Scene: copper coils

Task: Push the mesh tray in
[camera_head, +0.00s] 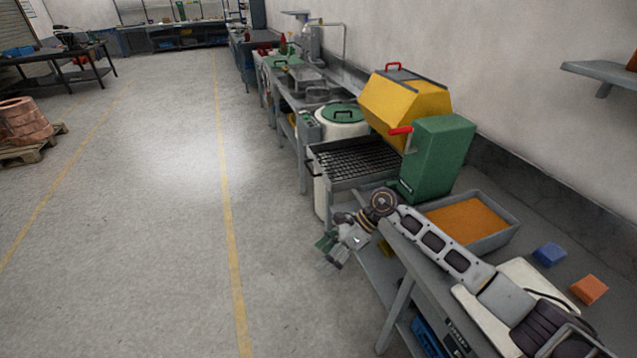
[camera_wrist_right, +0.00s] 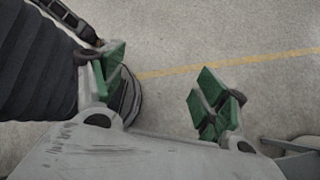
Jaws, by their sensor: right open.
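The mesh tray (camera_head: 358,162) is a dark wire grid in a grey frame. It sticks out to the left, below the raised yellow hood (camera_head: 404,103) and beside the green housing (camera_head: 438,155). My right gripper (camera_head: 328,250) is in front of the bench's left edge, below and nearer than the tray, and apart from it. In the right wrist view its green-padded fingers (camera_wrist_right: 160,95) are spread with nothing between them, over bare floor. The tray does not show in the wrist view. My left gripper is not in view.
A white pot with green lid (camera_head: 341,115) stands behind the tray.

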